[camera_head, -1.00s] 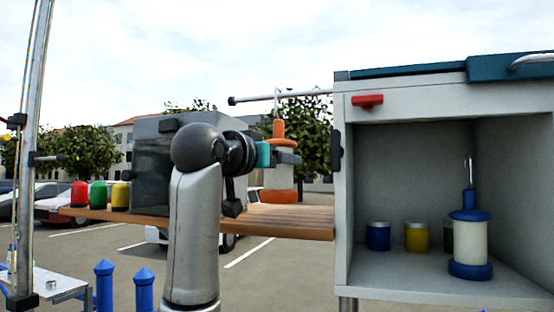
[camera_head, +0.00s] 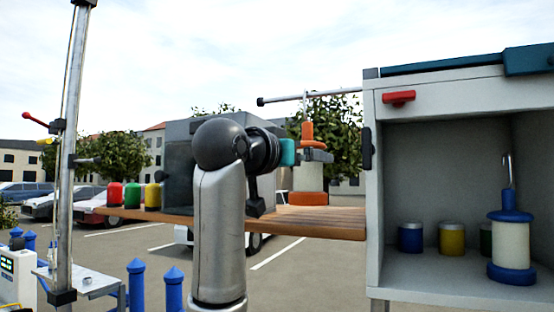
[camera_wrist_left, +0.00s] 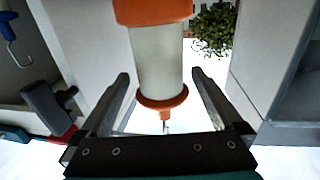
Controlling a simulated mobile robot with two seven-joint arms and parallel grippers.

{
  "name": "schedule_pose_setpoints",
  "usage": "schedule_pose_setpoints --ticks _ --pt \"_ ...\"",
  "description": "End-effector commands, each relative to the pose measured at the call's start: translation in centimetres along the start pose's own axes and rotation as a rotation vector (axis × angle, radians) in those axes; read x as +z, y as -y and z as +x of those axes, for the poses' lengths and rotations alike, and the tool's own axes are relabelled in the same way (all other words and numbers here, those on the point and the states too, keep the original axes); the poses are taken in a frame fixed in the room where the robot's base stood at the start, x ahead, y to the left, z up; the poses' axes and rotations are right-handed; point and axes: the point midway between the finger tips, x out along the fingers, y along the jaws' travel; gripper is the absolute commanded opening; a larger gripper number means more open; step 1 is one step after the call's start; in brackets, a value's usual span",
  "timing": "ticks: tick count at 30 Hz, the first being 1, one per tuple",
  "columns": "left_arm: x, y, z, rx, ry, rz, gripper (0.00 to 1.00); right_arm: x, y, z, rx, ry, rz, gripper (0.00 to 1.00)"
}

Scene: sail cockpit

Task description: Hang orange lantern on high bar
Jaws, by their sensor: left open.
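The orange lantern (camera_head: 308,198) has a pale body between orange ends. It is upright at the high bar (camera_head: 330,94), and its thin wire hook crosses the bar in the head view. I cannot tell whether the hook rests on the bar. Its base shows just above or at the wooden shelf's level. My left gripper (camera_head: 318,157) is at the lantern's upper part. In the left wrist view my open fingers (camera_wrist_left: 160,76) stand on either side of the lantern (camera_wrist_left: 158,60), with gaps showing. My right gripper is not in view.
A grey cabinet (camera_head: 375,230) on the right holds a blue lantern (camera_head: 511,240) and several jars. Red, green and yellow jars (camera_head: 132,195) stand on the wooden shelf (camera_head: 330,225) beside a dark box. A metal mast (camera_head: 72,160) rises at left. A red handle (camera_head: 398,97) is on the cabinet.

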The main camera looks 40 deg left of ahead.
Motion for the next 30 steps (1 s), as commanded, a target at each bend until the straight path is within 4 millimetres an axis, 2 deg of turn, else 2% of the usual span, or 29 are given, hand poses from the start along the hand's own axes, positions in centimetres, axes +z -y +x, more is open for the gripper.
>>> schedule_pose_setpoints --ticks 3,13,21,30 --pt "0.2 0.1 -2.8 -0.003 -0.009 0.002 1.0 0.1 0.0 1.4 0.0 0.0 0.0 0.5" --pt "0.1 0.1 -11.0 -0.003 -0.01 0.001 1.0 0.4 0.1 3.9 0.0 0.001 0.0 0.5" --pt "-0.1 0.1 -12.7 -0.004 -0.008 0.004 1.0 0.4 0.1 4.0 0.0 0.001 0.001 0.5" --pt "0.0 0.0 -13.3 0.0 -0.002 0.001 1.0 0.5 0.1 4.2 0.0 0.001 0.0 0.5"
